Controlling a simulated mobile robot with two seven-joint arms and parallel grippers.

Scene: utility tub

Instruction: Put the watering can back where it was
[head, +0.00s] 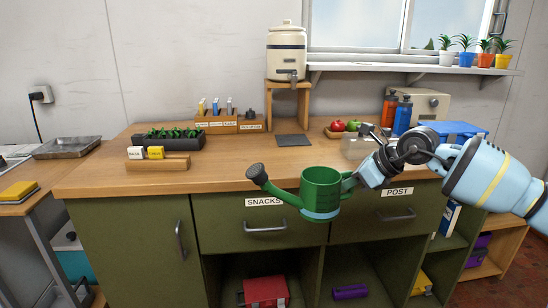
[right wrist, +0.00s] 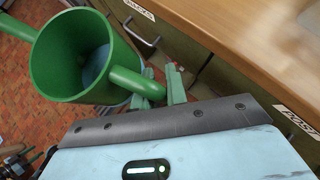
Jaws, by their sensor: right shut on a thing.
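The green watering can (head: 322,188) is upright in the air in front of the drawers, its dark rose at the left. It overlaps the counter's front edge in the head view. My right gripper (head: 352,182) is shut on its handle from the right. The right wrist view shows the can (right wrist: 72,55) from above, with its handle between the fingers (right wrist: 165,88); the inside looks empty, with a bluish bottom. My left gripper is not in view.
The wooden counter (head: 225,170) has clear room at its front middle. A dark square mat (head: 294,140) lies bare further back. A planter (head: 170,139), a crock on a stand (head: 287,52), a fruit tray (head: 345,134) and bottles (head: 402,116) surround it. Drawers are closed.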

